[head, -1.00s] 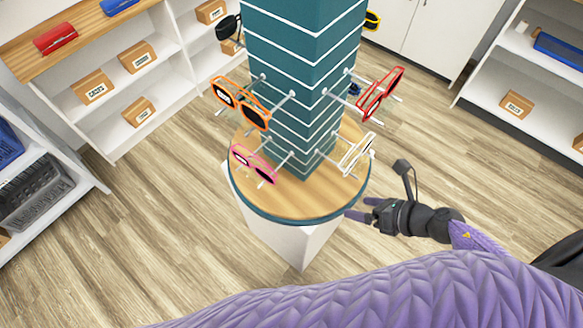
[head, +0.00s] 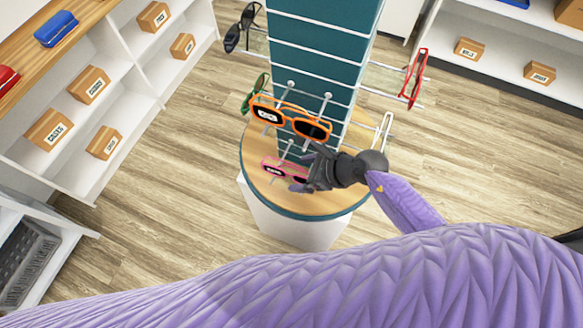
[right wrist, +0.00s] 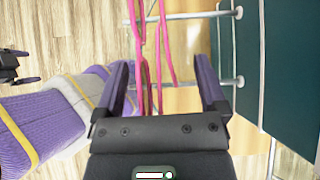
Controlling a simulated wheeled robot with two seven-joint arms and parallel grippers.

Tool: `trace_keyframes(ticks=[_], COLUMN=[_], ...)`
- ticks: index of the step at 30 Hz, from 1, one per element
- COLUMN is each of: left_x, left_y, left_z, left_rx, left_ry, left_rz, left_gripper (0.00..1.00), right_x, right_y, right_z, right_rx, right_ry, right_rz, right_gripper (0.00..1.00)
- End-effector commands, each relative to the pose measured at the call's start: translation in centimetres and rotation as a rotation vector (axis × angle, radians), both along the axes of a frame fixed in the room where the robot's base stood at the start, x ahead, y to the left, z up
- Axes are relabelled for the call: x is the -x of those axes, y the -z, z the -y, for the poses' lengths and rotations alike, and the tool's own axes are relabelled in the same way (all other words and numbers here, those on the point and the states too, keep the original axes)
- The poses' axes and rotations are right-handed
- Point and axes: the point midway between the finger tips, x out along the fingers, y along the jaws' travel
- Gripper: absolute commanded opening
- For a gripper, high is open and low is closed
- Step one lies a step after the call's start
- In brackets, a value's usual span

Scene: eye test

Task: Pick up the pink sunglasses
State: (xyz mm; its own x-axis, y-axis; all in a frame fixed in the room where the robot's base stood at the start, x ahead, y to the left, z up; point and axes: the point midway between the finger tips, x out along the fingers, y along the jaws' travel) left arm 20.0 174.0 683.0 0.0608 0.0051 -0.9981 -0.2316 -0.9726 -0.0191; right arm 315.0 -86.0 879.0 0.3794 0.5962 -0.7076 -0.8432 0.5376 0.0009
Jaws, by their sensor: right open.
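The pink sunglasses (head: 273,170) rest on rods low on the front of the teal display column (head: 318,50), just above its round wooden base. My right gripper (head: 301,181) is at their right end in the head view and hides that part. In the right wrist view the pink sunglasses (right wrist: 160,50) show as thin pink strips reaching between the two spread fingers of my right gripper (right wrist: 165,82). The fingers stand apart on either side, and I see no grip on the frame. A dark part at the left edge of the right wrist view may be my left gripper, too unclear to tell.
Orange sunglasses (head: 290,120) hang just above the pink pair, close over my right gripper. White (head: 385,135), red (head: 415,78), green (head: 253,92) and dark glasses (head: 243,28) hang around the column. Metal rods (right wrist: 185,15) stick out beside my fingers. Shelves stand left and back right.

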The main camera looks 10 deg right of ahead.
Motion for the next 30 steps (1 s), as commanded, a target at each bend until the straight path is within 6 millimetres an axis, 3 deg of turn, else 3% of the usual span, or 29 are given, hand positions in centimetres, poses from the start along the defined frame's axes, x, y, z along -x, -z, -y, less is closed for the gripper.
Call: trace_keyframes(ticks=[4,15,17,25,30], left_x=[0.0,0.0,0.0,-0.1,-0.1], left_y=[-0.1,-0.1,-0.1,-0.2,-1.1], left_z=[0.1,-0.5,-0.7,-1.0,-0.8], left_rx=[0.001,-0.009,-0.012,-0.016,-0.013], left_ry=[-0.001,-0.002,-0.001,0.000,-0.001], left_rz=[0.001,0.001,0.001,0.001,0.002], left_gripper=[1.00,1.00,1.00,1.00,1.00], right_x=[0.0,0.0,0.0,0.0,0.1], right_y=[-0.1,-0.1,-0.1,-0.3,-2.0], right_z=[0.0,0.1,0.1,0.1,0.2], right_rx=[0.000,0.000,0.000,0.001,0.002], right_ry=[0.001,0.001,0.001,0.000,-0.001], right_rz=[0.001,0.001,0.001,0.001,0.002], right_gripper=[0.89,0.11,0.00,0.00,0.00])
